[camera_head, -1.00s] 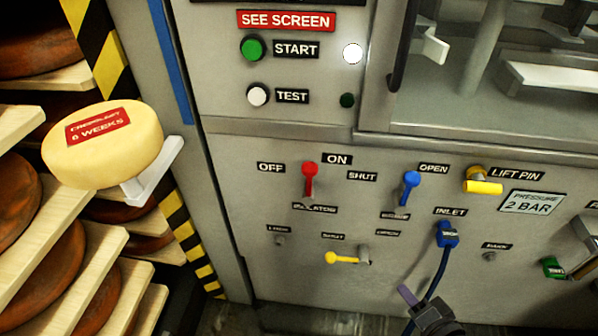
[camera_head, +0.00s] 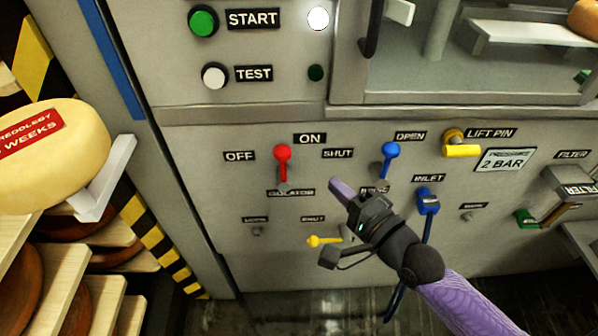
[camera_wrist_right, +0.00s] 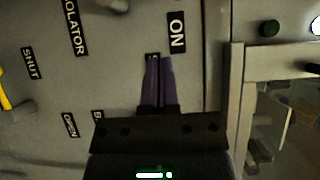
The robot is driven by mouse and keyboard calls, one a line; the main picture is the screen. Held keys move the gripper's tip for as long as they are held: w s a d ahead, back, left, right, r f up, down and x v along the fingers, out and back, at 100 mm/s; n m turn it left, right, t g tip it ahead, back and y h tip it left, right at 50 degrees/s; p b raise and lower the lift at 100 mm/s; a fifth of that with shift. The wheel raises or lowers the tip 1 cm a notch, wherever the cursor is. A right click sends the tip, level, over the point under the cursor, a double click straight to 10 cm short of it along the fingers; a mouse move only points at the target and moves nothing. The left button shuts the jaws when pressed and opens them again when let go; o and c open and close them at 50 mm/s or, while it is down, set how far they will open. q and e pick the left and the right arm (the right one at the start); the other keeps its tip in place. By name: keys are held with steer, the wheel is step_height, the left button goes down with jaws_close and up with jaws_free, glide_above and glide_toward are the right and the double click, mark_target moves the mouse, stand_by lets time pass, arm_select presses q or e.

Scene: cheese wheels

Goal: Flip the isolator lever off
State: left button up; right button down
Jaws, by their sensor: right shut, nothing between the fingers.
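The isolator lever (camera_head: 282,155) has a red knob and stands upright on the grey panel, above the ISOLATOR label (camera_head: 290,193). Its knob is between the OFF label (camera_head: 239,156) and the ON label (camera_head: 309,138). My right gripper (camera_head: 335,187) is shut and empty, its purple fingers to the right of and below the red knob, apart from it. In the right wrist view the shut fingers (camera_wrist_right: 158,65) point towards the panel near the ON label (camera_wrist_right: 177,30); the lever is not visible there. My left gripper is not in view.
A blue lever (camera_head: 389,152) is right of the red one. A yellow lever (camera_head: 322,241) is below, partly behind my right gripper. A yellow lift-pin handle (camera_head: 461,150) and blue inlet connector (camera_head: 428,201) are further right. A cheese wheel (camera_head: 45,165) sits on a bracket at left.

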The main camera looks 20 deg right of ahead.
mark_target(283, 164)
steer(key=w+a+b, duration=0.1)
steer(key=w+a, duration=0.4)
steer(key=w, duration=0.1)
steer(key=shift+b, duration=0.3)
steer(key=shift+w, duration=0.1)
